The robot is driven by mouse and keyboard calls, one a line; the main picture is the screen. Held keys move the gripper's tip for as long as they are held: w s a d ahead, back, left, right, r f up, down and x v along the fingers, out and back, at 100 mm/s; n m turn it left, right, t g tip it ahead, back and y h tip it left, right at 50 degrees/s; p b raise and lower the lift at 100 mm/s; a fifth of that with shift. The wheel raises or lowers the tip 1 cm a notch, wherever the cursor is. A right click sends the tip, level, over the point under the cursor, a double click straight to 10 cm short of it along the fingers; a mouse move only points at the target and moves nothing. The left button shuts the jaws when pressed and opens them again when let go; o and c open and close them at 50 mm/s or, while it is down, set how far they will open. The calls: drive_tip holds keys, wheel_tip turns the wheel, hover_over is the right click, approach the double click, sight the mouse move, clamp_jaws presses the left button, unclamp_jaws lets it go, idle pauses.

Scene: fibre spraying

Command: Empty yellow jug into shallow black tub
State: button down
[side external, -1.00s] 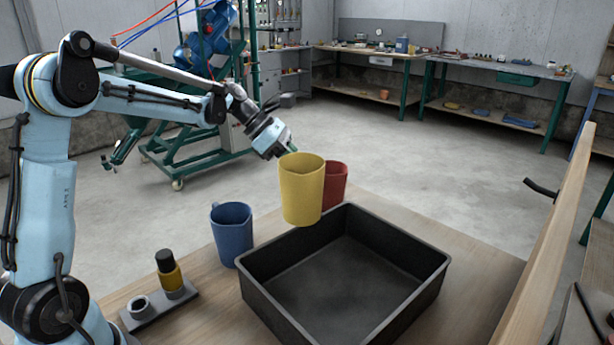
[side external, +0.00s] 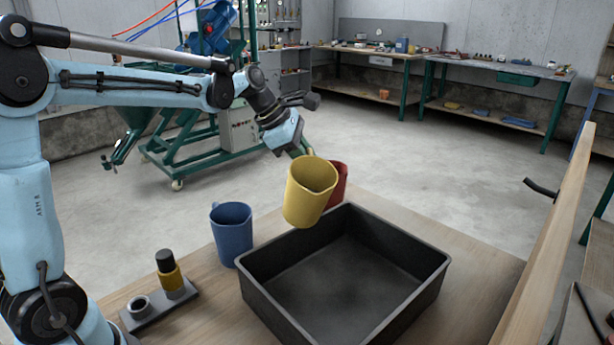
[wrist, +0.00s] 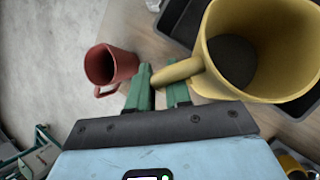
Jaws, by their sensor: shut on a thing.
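The yellow jug (side external: 308,195) hangs above the back left rim of the shallow black tub (side external: 350,285), tilted slightly toward the right. My gripper (side external: 298,150) is shut on its handle. In the wrist view the green fingers (wrist: 160,88) stand on either side of the handle of the yellow jug (wrist: 205,70). Dark material (wrist: 232,60) lies inside the jug. The tub's bare floor shows in the side view, with no material clearly visible on it. Part of the tub (wrist: 178,18) shows behind the jug in the wrist view.
A red jug (side external: 339,182) stands behind the yellow one and is partly hidden; it shows whole in the wrist view (wrist: 110,66). A blue jug (side external: 231,233) stands left of the tub. A yellow, black-capped bottle (side external: 169,272) stands on a grey holder. A wooden rail (side external: 545,250) runs at right.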

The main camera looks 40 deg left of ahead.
sight(323, 176)
drive_tip(key=shift+s+d+r+m+y, duration=0.25)
drive_tip(key=shift+d+r+y, duration=0.35)
drive_tip(key=shift+d+r, duration=0.3)
drive_tip(key=shift+s+d+r+m+t+y, duration=0.1)
drive_tip(key=shift+d+m+t+y, duration=0.25)
drive_tip(key=shift+d+y, duration=0.75)
drive_tip(key=shift+d+y, duration=0.2)
drive_tip(key=shift+y, duration=0.2)
drive_tip(key=shift+s+d+r+m+y+p, duration=0.15)
drive_tip(key=shift+d+r+m+y+p, duration=0.35)
drive_tip(key=shift+r+y+p, duration=0.25)
drive_tip(key=shift+s+d+t+y+p, duration=0.1)
drive_tip(key=shift+d+t+y+p, duration=0.25)
drive_tip(key=shift+d+y+p, duration=0.3)
drive_tip(key=shift+s+d+f+m+y+p, duration=0.1)
drive_tip(key=shift+d+f+m+y+p, duration=0.2)
drive_tip(key=shift+f+y, duration=0.15)
drive_tip(key=shift+d+f+m+y+p, duration=0.2)
drive_tip(key=shift+f+m+y, duration=0.15)
drive_tip(key=shift+f, duration=0.1)
drive_tip(key=shift+s+d+f+m+t+y+p, duration=0.15)
drive_tip(key=shift+d+y+p, duration=0.25)
drive_tip(key=shift+d, duration=0.25)
drive_tip(key=shift+s+d+f+m+t+y+p, duration=0.15)
drive_tip(key=shift+d+y+p, duration=0.15)
drive_tip(key=shift+d+p, duration=0.3)
